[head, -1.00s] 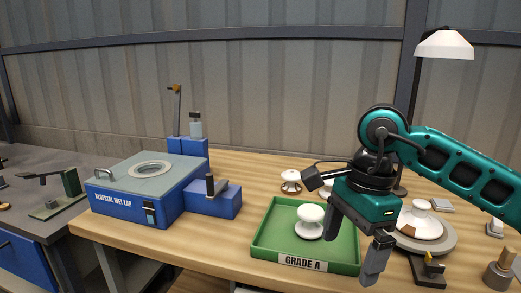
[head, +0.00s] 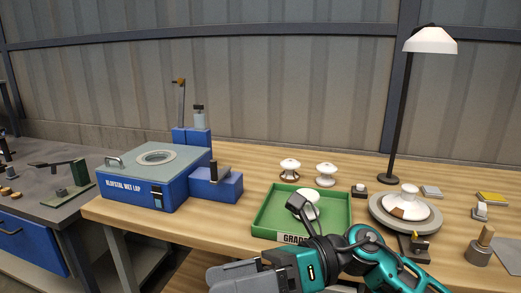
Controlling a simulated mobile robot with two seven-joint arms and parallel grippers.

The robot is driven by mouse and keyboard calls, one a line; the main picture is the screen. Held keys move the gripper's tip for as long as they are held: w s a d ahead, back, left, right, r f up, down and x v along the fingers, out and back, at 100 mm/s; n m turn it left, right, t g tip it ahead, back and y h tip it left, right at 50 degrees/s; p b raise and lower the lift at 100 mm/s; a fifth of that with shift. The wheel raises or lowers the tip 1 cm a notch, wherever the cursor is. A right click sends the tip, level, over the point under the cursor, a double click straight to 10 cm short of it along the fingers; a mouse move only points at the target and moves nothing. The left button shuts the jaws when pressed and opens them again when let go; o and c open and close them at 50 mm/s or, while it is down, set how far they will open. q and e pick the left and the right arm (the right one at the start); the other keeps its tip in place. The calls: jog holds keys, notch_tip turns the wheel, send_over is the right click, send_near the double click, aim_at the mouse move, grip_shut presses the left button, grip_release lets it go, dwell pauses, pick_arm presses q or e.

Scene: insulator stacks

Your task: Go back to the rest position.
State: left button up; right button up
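My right gripper (head: 222,277) is low at the bottom edge of the head view, pointing left, in front of the bench. Its fingers are partly cut off by the frame, so I cannot tell how far apart they are. A white insulator (head: 312,197) sits in the green Grade A tray (head: 262,212), partly hidden behind my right wrist. The tray's label is also partly covered. My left gripper is out of view.
Two white insulators (head: 290,166) (head: 326,172) stand behind the tray. A round grey plate (head: 376,214) with a larger insulator (head: 407,204) is at right, near a lamp (head: 430,42). The blue wet lap machine (head: 133,193) is at left. A wooden-handled stamp (head: 480,246) stands far right.

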jog(key=w+d+f+m+t+h, duration=0.1)
jog(key=w+d+f+m+t, duration=0.25)
jog(key=m+t, duration=0.9)
jog(key=w+d+f+m+t, duration=0.4)
jog(key=m+t, duration=0.5)
jog(key=m, duration=0.7)
jog(key=s+d+f+m+h, duration=0.1)
jog(key=d+f+m+h, duration=0.4)
jog(key=f+m, duration=0.2)
jog(key=s+d+f+m+h, duration=0.2)
jog(key=d+f+m+h, duration=0.2)
jog(key=f+m+h, duration=0.3)
jog(key=s+d+f+m+g+h, duration=0.1)
jog(key=s+d+f+m+g, duration=0.1)
jog(key=s+f, duration=0.2)
jog(key=s+d+f+m+g+h, duration=0.1)
jog(key=s+d+f+m+g, duration=0.2)
jog(key=s+f, duration=0.2)
notch_tip(320, 180, down, 3)
jog(key=shift+s+f, duration=0.1)
jog(key=shift+s, duration=0.1)
jog(key=shift+g, duration=0.25)
